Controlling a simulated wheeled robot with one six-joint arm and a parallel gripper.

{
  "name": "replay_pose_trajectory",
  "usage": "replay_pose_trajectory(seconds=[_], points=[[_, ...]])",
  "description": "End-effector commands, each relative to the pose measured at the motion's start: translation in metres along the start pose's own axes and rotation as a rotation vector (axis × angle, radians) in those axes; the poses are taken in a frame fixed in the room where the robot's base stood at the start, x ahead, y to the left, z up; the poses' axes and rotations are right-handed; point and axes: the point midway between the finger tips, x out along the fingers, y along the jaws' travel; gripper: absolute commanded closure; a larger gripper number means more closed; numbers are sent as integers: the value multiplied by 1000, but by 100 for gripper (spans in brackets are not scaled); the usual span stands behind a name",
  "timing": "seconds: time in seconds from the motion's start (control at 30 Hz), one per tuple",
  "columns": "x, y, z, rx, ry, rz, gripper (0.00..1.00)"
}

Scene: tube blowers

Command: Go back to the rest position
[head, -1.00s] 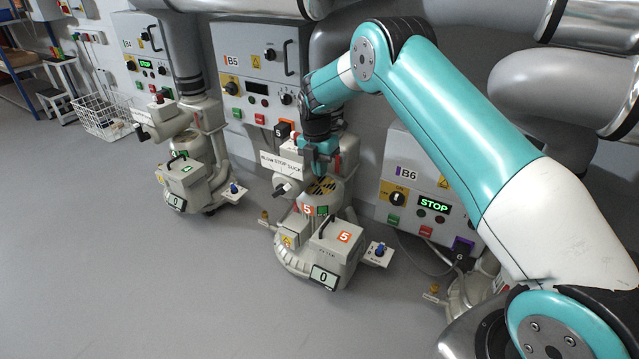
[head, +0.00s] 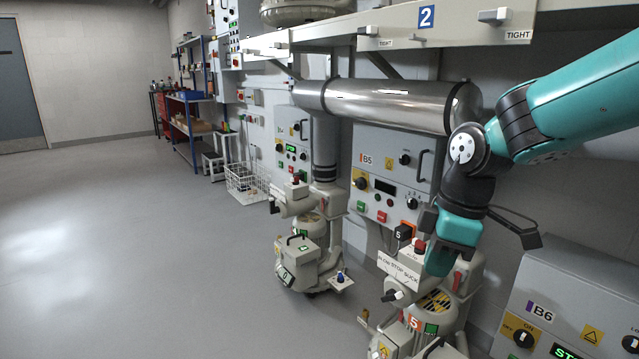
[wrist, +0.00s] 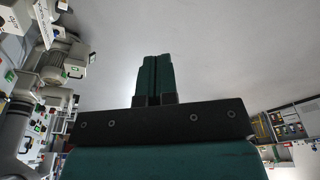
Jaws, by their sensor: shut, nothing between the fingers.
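My teal arm reaches in from the right in the head view. My gripper (head: 437,266) points down just in front of or above blower 5 (head: 432,312); I cannot tell the exact gap. In the wrist view my gripper (wrist: 154,62) shows two teal fingers side by side, closed together with nothing between them. Blower 5 has a BLOW STOP SUCK plate (head: 398,269), a black lever and an orange 5 label. My gripper hides part of its upper body. The B5 control box (head: 392,180) has a dark display.
A second blower (head: 305,258) stands to the left, beside a white wire basket (head: 246,184). The B6 box (head: 575,305) is at lower right. A shelf (head: 400,38) and a large metal pipe (head: 385,104) run above. The grey floor at left is clear.

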Motion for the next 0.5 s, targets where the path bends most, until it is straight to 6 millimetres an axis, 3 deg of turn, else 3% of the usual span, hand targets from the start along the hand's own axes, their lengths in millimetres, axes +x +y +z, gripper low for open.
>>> replay_pose_trajectory(seconds=[0.03,0.2,0.47,0.5], points=[[-10,-32,0,83,26,-5,100],[-23,-114,6,343,91,-48,100],[-22,-211,24,646,145,-135,100],[-34,-214,23,669,147,-140,100]])
